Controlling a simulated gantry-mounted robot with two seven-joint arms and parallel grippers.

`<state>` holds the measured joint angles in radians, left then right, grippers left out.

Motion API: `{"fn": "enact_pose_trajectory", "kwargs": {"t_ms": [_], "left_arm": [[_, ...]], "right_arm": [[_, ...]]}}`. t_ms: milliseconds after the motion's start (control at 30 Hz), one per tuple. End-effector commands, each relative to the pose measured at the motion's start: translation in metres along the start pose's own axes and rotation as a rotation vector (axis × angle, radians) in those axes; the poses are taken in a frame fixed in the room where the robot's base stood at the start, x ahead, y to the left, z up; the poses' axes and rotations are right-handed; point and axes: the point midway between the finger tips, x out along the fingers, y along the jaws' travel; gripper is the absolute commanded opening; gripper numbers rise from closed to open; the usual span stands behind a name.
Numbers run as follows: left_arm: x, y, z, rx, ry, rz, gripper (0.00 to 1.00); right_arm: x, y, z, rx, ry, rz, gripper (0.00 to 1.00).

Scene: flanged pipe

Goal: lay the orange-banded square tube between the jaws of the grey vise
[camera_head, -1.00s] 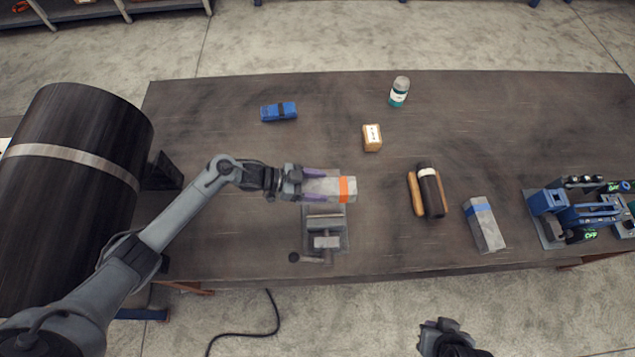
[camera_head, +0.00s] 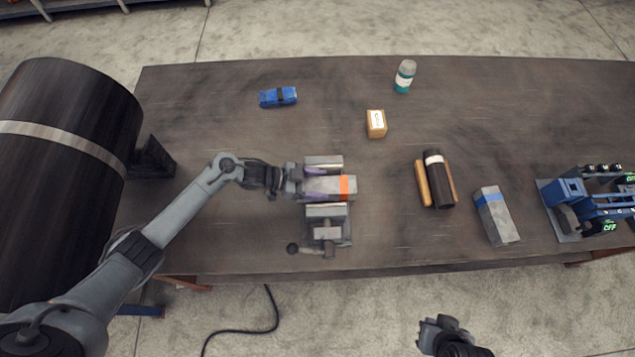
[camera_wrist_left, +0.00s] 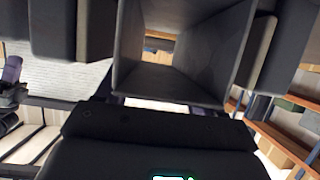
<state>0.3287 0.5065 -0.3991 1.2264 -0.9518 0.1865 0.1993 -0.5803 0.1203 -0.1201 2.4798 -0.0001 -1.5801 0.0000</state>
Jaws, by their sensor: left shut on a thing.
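The square tube with the orange band (camera_head: 344,187) lies level, left to right, across the grey vise (camera_head: 327,230). In the head view it sits between the vise's far jaw (camera_head: 323,162) and near jaw (camera_head: 326,210). I cannot tell whether it rests on the vise bed. My left gripper (camera_head: 314,187) is shut on the tube's left part. The left wrist view shows the hollow tube (camera_wrist_left: 182,85) end-on between the fingers. My right gripper (camera_head: 434,330) is at the bottom edge, off the table; its jaws are unclear.
A blue-banded grey tube (camera_head: 497,215), a dark cylinder (camera_head: 438,180) with a tan piece (camera_head: 422,184), and a blue machine (camera_head: 585,205) are to the right. A small box (camera_head: 376,123), a bottle (camera_head: 404,77) and a blue object (camera_head: 278,97) lie farther back. A large black drum (camera_head: 60,190) is left.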

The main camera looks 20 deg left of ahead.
Motion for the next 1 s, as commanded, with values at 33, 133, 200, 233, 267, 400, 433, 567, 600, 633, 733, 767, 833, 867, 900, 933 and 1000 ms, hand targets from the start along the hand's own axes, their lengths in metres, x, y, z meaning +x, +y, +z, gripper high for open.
{"fn": "enact_pose_trajectory", "kwargs": {"t_ms": [33,133,200,233,267,400,433,567,600,633,733,767,833,867,900,933,1000], "left_arm": [[0.001,-0.001,0.0,0.002,0.003,-0.001,0.15],[0.001,-0.001,0.001,0.002,0.004,-0.001,0.15],[0.001,-0.001,0.001,0.003,0.004,-0.001,0.15],[0.001,-0.001,0.001,0.002,0.004,-0.001,0.15],[0.001,-0.001,0.001,0.002,0.004,-0.001,0.15],[0.001,-0.001,0.0,0.002,0.004,-0.001,0.71],[0.001,-0.001,0.001,0.002,0.004,-0.001,0.76],[0.001,-0.001,0.001,0.002,0.003,0.0,0.96],[0.001,0.0,0.001,0.001,0.002,0.0,0.98],[0.001,0.0,0.001,0.001,0.002,0.001,0.98],[0.001,0.001,0.002,0.0,0.002,0.002,0.98],[0.001,0.001,0.004,-0.002,-0.001,0.003,0.98],[0.001,0.002,0.004,-0.002,-0.002,0.004,0.98],[0.0,0.002,0.003,-0.002,-0.002,0.004,0.98],[-0.002,0.002,0.003,-0.002,-0.002,0.004,0.98],[-0.003,0.002,0.003,-0.002,-0.002,0.004,0.98],[-0.01,0.002,0.002,-0.002,-0.002,0.004,0.98]], "right_arm": [[0.002,0.0,0.001,-0.002,0.0,0.002,0.0],[0.002,0.001,0.001,-0.005,-0.001,0.004,0.0],[0.002,0.001,0.001,-0.005,-0.001,0.004,0.0],[0.002,0.001,0.001,-0.005,-0.001,0.004,0.0],[0.002,0.001,0.001,-0.005,-0.001,0.004,0.0],[0.002,0.001,0.001,-0.005,0.0,0.004,0.0],[0.002,0.001,0.001,-0.005,0.0,0.004,0.0],[0.002,0.001,0.001,-0.003,0.0,0.002,0.0],[0.002,0.001,0.001,-0.002,0.0,0.002,0.0],[0.002,0.0,0.001,-0.002,0.0,0.001,0.0],[0.002,0.0,0.0,0.001,0.001,0.0,0.0],[0.002,0.0,0.0,0.001,0.001,-0.001,0.0],[0.002,-0.001,0.0,0.003,0.001,-0.002,0.0],[0.001,-0.001,0.0,0.003,0.001,-0.003,0.0],[0.0,-0.001,-0.001,0.004,0.001,-0.003,0.0],[-0.001,-0.001,-0.001,0.005,0.001,-0.004,0.0],[-0.005,-0.001,-0.002,0.005,0.001,-0.004,0.0]]}}
